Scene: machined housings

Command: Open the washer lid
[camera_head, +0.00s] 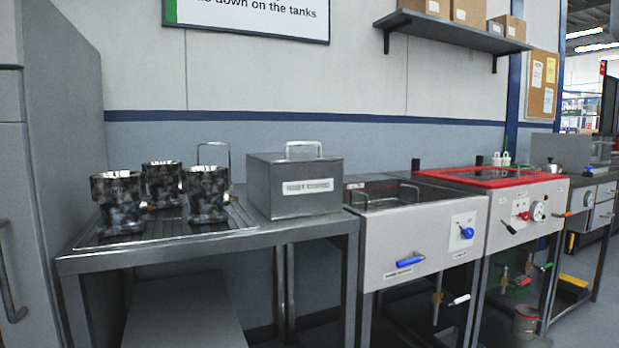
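No part of either gripper shows in the head view. Two grey tank units stand right of the steel bench. The nearer unit (380,250) has a dark top with a metal handle or rail (388,195) over it, a blue lever (410,260) and a blue knob (467,232) on its front. The farther unit (525,212) has a red-framed top (545,176), a dial (538,210) and a red knob on its front. The top surfaces are seen at a low angle, so I cannot tell which is the washer lid or whether it is shut.
The steel bench (300,232) carries a lidded metal box (294,187) and several dark mottled housings (116,203) on a ribbed tray (165,238). A grey cabinet (45,200) stands at left. A shelf (455,36) with cartons overhangs the tanks. A bucket (525,322) is below.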

